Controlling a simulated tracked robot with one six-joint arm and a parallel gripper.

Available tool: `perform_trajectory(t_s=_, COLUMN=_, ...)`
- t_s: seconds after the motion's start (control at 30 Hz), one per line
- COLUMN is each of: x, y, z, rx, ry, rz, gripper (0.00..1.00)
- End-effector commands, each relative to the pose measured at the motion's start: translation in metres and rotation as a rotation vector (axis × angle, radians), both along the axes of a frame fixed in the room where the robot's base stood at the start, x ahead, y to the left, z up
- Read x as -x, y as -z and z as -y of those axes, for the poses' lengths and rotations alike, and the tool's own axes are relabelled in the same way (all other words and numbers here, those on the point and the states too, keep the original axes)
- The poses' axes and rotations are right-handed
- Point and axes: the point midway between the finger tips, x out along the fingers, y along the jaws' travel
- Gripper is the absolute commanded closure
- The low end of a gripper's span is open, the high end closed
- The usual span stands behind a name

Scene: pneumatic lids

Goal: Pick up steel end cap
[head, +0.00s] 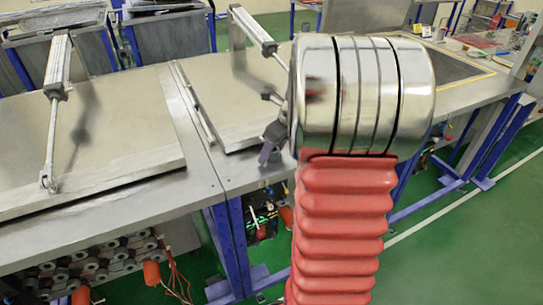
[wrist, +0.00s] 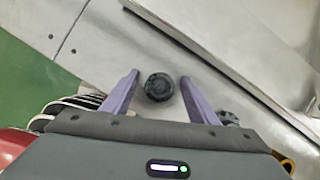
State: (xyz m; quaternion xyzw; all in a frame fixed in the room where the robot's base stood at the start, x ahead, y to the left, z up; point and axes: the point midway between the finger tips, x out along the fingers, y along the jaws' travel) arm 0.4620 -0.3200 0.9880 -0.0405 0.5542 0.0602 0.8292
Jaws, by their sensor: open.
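A dark round cap (wrist: 158,87) shows in the wrist view. It looks near black rather than bright steel, and sits on the grey metal bench top (wrist: 95,40). My gripper (wrist: 158,76) is open, with one purple finger on each side of the cap and a gap on both sides. I cannot tell how far the fingertips are above the bench. A second dark, ridged piece (wrist: 228,117) lies just right of the right finger, partly hidden by my gripper.
A raised metal lid (wrist: 215,45) edge runs diagonally right of the cap. In the head view, a left lid (head: 120,135) and middle lid (head: 215,105) carry pneumatic cylinders (head: 57,68). Green floor (head: 465,215) lies in front of the bench.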

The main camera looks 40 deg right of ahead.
Motion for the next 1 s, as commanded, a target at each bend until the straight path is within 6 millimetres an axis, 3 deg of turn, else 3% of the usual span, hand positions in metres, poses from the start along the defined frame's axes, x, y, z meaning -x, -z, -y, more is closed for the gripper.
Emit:
perform_trajectory(t_s=0.8, x=-0.0003, y=-0.0007, z=0.0002, rx=0.001, ry=-0.001, rz=0.001, gripper=1.0)
perform_trajectory(t_s=1.0, x=-0.0004, y=-0.0009, z=0.0, rx=0.001, ry=-0.001, rz=0.001, gripper=1.0)
